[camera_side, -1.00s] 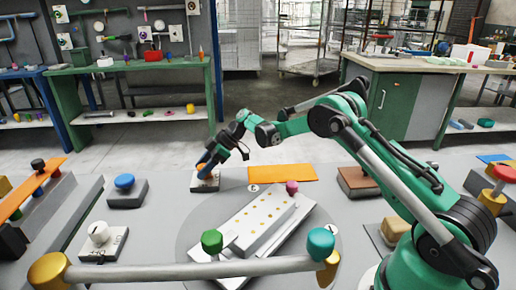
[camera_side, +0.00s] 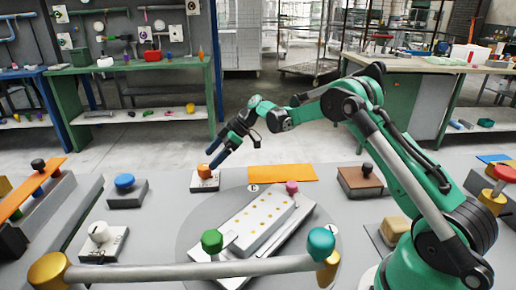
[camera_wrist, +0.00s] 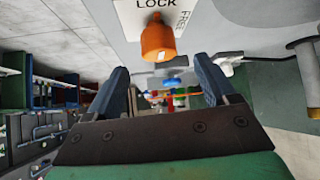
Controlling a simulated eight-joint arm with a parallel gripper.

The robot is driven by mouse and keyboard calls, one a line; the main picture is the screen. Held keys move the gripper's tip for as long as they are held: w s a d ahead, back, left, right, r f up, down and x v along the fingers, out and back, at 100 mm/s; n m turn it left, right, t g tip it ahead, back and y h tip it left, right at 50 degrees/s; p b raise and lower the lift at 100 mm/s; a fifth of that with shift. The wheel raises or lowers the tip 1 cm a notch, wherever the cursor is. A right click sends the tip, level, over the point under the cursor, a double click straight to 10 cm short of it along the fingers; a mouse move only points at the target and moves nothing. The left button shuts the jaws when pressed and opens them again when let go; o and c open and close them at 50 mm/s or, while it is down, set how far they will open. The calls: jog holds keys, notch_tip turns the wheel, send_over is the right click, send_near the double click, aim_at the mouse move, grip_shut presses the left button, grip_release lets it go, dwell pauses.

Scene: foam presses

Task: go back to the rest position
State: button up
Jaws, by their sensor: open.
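My gripper (camera_side: 213,160) is open and empty in the side view, above and a little right of the orange knob. Its two blue fingers stand apart in the wrist view (camera_wrist: 160,85). The orange knob (camera_side: 204,171) stands on a white plate (camera_side: 205,184) at the back of the grey table. In the wrist view the orange knob (camera_wrist: 158,40) shows ahead of the fingers, on a plate marked LOCK and FREE. The fingers look clear of it.
A round turntable (camera_side: 190,240) carries a grey block with gold dots (camera_side: 262,222), and green, pink and teal knobs. A grey bar (camera_side: 190,270) crosses the front. A blue button (camera_side: 124,181) and a white knob (camera_side: 98,233) stand left. An orange sheet (camera_side: 282,173) lies behind the turntable.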

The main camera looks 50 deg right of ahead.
jog(key=shift+s+d+r, duration=0.25)
jog(key=shift+d+r, duration=0.1)
jog(key=shift+r, duration=0.1)
jog(key=shift+a+r, duration=0.15)
jog(key=shift+r, duration=0.05)
jog(key=s+a+r+m+h, duration=0.4)
jog(key=s+a+r+m, duration=0.15)
jog(key=s+r, duration=0.3)
jog(key=shift+s+a+f+m+t+h, duration=0.3)
jog(key=shift+s+m+h, duration=0.5)
jog(key=shift+s, duration=1.45)
jog(key=shift+s+a+f+m+t+h, duration=0.15)
jog(key=shift+s+f+m+t+h, duration=0.25)
jog(key=shift+s+m, duration=1.3)
jog(key=shift+s+a+f+m+t+h, duration=0.25)
jog(key=shift+s+m+t+h, duration=0.3)
jog(key=shift+s, duration=2.25)
jog(key=shift+g, duration=0.25)
